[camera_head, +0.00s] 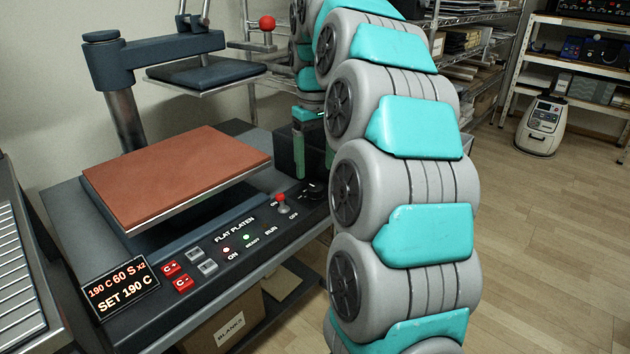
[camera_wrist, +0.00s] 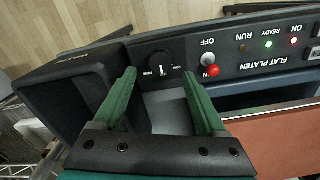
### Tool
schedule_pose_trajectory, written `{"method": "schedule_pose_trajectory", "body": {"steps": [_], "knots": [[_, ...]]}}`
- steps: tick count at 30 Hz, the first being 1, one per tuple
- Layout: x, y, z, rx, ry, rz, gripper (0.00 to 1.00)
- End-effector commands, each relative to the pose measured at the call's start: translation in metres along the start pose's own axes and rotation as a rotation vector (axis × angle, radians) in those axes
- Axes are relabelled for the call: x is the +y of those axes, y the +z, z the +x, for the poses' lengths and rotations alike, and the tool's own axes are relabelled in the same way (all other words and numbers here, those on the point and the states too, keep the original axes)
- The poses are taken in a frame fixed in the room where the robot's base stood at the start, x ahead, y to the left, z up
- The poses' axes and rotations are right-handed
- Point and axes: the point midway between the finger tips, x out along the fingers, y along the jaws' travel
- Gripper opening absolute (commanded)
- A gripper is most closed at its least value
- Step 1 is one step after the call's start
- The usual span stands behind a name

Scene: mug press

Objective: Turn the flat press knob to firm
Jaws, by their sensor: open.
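The flat press knob (camera_wrist: 160,63) is a round black dial at the end of the control panel. It also shows in the head view (camera_head: 315,190). A white mark sits on its lower side in the wrist view, between two small labels too small to read surely. My gripper (camera_wrist: 158,74) has green fingers spread apart, one on each side of the knob in the picture. Nothing is between the fingers, and I cannot tell whether they touch the panel. In the head view my gripper (camera_head: 314,172) hangs just above the knob, partly hidden by my arm.
A red-tipped toggle switch (camera_head: 283,203) stands beside the knob. The orange-brown platen (camera_head: 190,170) lies left of the panel controls. A display (camera_head: 118,290) reads SET 190 C.

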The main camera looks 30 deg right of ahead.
Motion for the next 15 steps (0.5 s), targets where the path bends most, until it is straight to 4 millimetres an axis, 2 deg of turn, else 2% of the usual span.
{"method": "schedule_pose_trajectory", "body": {"steps": [9, 15], "knots": [[-0.001, 0.002, 0.039, -0.006, -0.002, 0.0, 0.74], [0.0, 0.0, 0.051, 0.0, 0.0, 0.0, 0.74]]}}
